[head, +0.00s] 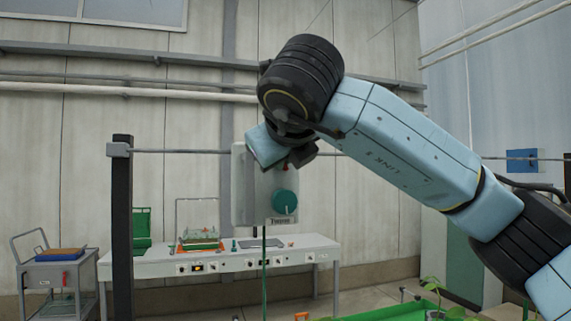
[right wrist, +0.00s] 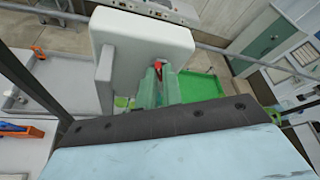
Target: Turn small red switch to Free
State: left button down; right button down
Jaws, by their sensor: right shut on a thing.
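The small red switch (right wrist: 158,65) shows as a bit of red between the fingertips of my right gripper (right wrist: 159,73) in the right wrist view. The gripper is shut on it, close against the pale grey box (right wrist: 150,40). Which way the switch points cannot be seen. My left gripper is not in view.
A round teal knob (head: 285,202) sits on the box below my gripper, with a label plate (head: 280,221) under it. A thin rail (head: 185,151) runs to a dark post (head: 122,220). A white workbench (head: 210,262) and a cart (head: 62,275) stand behind.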

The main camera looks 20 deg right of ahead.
jog(key=shift+a+n+h+b, duration=0.1)
jog(key=shift+n+h+b, duration=0.5)
jog(key=shift+n, duration=0.3)
jog(key=shift+t, duration=0.3)
jog(key=c, duration=1.6)
grip_release()
jog(key=shift+o, duration=0.2)
jog(key=b+v, duration=0.3)
jog(key=v, duration=1)
jog(key=shift+s, duration=0.2)
jog(key=shift+a+r, duration=0.1)
jog(key=shift+a, duration=0.05)
